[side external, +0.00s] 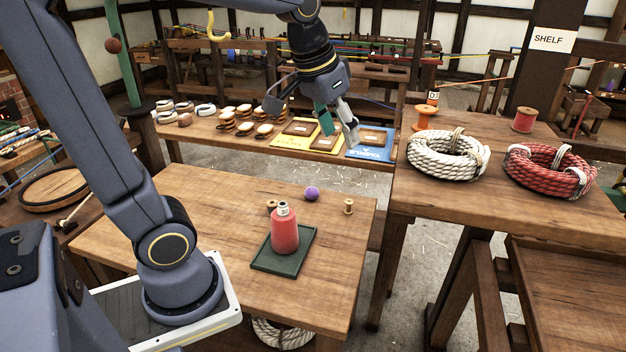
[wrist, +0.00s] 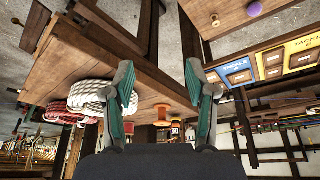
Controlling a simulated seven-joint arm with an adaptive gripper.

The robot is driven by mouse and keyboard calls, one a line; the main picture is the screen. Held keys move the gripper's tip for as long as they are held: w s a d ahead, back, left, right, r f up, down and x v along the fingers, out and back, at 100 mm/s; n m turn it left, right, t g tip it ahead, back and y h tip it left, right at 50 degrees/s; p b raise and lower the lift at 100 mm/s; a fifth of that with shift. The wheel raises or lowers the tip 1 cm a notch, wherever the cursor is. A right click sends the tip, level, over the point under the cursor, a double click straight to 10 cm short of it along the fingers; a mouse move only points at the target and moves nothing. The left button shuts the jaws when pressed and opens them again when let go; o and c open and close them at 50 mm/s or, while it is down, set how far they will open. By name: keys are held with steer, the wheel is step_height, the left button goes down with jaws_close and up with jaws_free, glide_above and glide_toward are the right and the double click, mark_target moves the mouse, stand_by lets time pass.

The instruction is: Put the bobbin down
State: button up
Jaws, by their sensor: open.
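My gripper (side external: 338,135) is open and empty, in the air between the front table and the right-hand table. Its two spread fingers also show in the wrist view (wrist: 159,66), with nothing held between them. An orange bobbin (side external: 425,117) stands upright on the right-hand table, left of a red bobbin (side external: 524,119). In the wrist view the orange bobbin (wrist: 162,116) appears between the fingers but well beyond them, with the red bobbin (wrist: 176,131) near it. A small wooden spool (side external: 348,206) stands on the front table. My gripper touches none of these.
The right-hand table (side external: 470,205) holds a white rope coil (side external: 440,157) and a red rope coil (side external: 550,172). The front table (side external: 180,215) has a red bottle (side external: 285,232) on a green tray (side external: 264,262) and a purple ball (side external: 312,193). Yellow and blue tackle boards (side external: 366,153) lie behind.

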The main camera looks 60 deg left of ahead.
steer(key=s+d+f+m, duration=0.1)
steer(key=s+d+f, duration=0.1)
steer(key=s, duration=0.3)
steer(key=s+d+f+t, duration=0.1)
steer(key=s, duration=0.5)
steer(key=shift+s+d+f+m, duration=0.2)
steer(key=shift+d+f+m, duration=0.2)
